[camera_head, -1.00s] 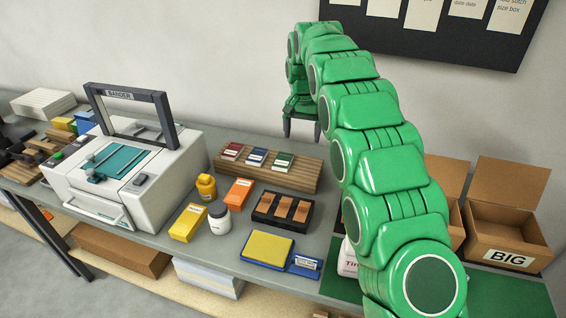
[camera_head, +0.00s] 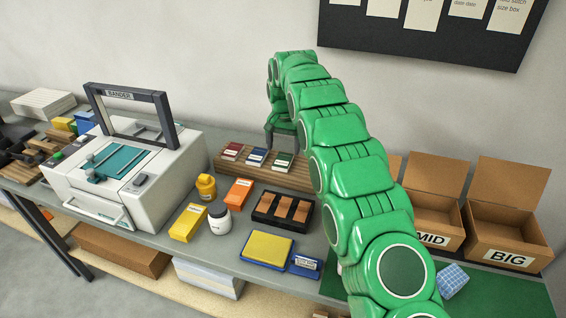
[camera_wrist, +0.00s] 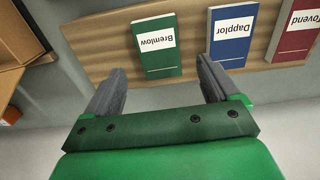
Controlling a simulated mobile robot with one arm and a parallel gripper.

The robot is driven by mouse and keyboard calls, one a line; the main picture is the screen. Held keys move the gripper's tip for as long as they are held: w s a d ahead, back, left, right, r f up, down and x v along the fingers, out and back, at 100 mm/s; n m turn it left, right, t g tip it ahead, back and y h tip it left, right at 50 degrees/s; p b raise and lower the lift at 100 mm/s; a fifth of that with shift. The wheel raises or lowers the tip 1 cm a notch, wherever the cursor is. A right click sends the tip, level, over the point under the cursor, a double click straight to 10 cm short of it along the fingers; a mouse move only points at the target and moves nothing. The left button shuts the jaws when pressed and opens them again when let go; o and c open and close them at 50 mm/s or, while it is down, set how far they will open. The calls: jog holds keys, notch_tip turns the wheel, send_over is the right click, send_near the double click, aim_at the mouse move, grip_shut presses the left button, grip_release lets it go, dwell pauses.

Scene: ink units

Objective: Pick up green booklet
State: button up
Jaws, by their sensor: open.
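The blue booklet (camera_wrist: 230,40) lies beyond the right finger there.
A white bander machine (camera_head: 125,175) stands left. Yellow and orange boxes, bottles, a black tray (camera_head: 270,222) and a yellow pad (camera_head: 268,246) lie in front of the rack. Open cardboard boxes (camera_head: 505,240) stand right, with a blue checked item (camera_head: 453,280) before them.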

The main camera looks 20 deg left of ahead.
aim_at(284, 159)
jog(key=shift+f, duration=2.35)
jog(key=c, duration=1.2)
